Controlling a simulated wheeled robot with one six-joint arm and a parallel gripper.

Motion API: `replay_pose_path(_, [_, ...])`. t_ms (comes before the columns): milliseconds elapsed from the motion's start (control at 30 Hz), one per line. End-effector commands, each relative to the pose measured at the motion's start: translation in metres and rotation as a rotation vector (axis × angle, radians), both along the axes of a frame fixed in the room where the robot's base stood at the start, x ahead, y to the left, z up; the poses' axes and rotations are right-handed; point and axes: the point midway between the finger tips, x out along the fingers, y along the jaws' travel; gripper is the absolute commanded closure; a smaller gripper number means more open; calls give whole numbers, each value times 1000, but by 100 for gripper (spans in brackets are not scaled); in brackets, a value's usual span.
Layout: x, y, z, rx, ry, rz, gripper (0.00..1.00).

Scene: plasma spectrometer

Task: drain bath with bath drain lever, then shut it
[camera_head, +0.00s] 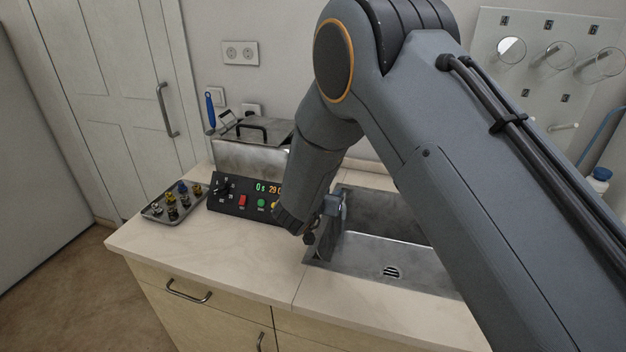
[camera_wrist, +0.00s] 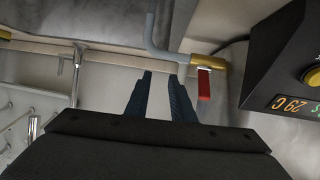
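The bath (camera_head: 245,158) is a metal tank with a lid and handle, standing at the back of the counter behind its black control panel (camera_head: 228,207). In the wrist view the bath drain lever (camera_wrist: 204,86) is a short red handle on a brass valve (camera_wrist: 221,76), with a grey pipe (camera_wrist: 152,38) curving away from it. My gripper (camera_wrist: 160,76) is open and empty, its two dark blue fingers apart. The lever is just right of the right finger, and I cannot tell whether they touch. In the head view my arm hides the lever.
A metal sink (camera_head: 385,250) with a drain grate is right of the panel. A tray of small coloured fittings (camera_head: 172,203) lies left of the panel. The panel also shows close at the right of the wrist view (camera_wrist: 285,65). The front left counter (camera_head: 220,250) is clear.

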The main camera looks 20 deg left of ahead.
Motion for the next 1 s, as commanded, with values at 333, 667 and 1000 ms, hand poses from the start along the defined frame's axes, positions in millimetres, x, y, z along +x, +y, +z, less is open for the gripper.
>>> replay_pose_path(333, [-8, -1, 3, -1, 0, 0, 78])
replay_pose_path(667, [-8, -1, 3, -1, 0, 0, 78])
replay_pose_path(1000, [-27, 1, 11, 0, -1, 4, 78])
